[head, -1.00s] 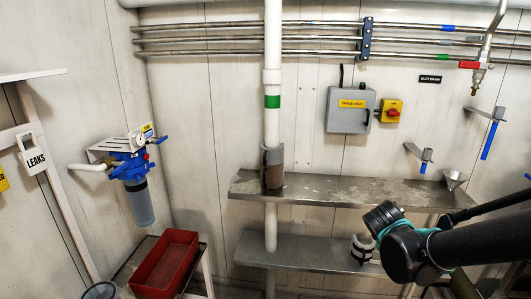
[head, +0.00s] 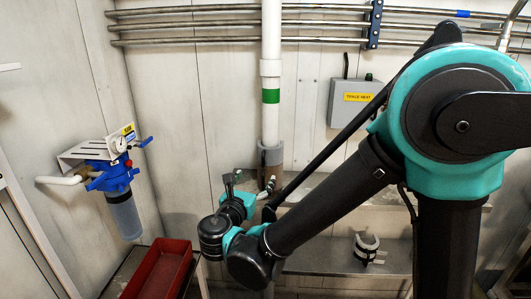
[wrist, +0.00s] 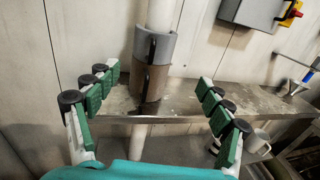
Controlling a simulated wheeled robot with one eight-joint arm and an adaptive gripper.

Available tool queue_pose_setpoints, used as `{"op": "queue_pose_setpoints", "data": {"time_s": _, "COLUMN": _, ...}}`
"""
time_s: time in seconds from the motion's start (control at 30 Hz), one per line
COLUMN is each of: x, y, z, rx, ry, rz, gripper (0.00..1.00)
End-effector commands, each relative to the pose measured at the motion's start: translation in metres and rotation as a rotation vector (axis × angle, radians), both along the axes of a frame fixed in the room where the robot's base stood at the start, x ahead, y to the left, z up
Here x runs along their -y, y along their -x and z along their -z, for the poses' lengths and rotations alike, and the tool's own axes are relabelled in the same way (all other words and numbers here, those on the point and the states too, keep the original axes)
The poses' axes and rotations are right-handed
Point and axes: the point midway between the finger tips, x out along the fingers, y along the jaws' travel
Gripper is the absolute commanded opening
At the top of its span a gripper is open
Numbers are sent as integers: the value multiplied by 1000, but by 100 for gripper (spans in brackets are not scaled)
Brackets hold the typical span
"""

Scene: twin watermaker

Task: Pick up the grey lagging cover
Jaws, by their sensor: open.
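The grey lagging cover (head: 271,155) is a curved sleeve on the white vertical pipe, just above the upper shelf. In the wrist view the grey cover (wrist: 166,50) has a dark upright handle on its front. A brown section (wrist: 161,82) with a similar handle sits directly below it, down to the shelf. My gripper (head: 252,193) is in front of the pipe, left of and below the cover in the head view. Its green-padded fingers (wrist: 157,95) are spread wide and empty, with the pipe and cover beyond and between them. Nothing touches the cover.
The upper steel shelf (wrist: 190,101) runs behind the fingers. A grey box (head: 350,103), a blue filter (head: 122,205) and a red tray (head: 158,272) stand around.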

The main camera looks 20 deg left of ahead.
Motion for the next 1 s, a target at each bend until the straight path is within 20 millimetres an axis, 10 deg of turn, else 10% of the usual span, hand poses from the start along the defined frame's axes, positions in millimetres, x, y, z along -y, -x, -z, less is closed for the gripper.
{"op": "queue_pose_setpoints", "data": {"time_s": 0.7, "x": -10, "y": -106, "z": -2, "rx": 16, "ry": 17, "rz": -8, "gripper": 80}}
{"op": "queue_pose_setpoints", "data": {"time_s": 1.0, "x": -11, "y": -123, "z": -1, "rx": 15, "ry": 17, "rz": -11, "gripper": 80}}
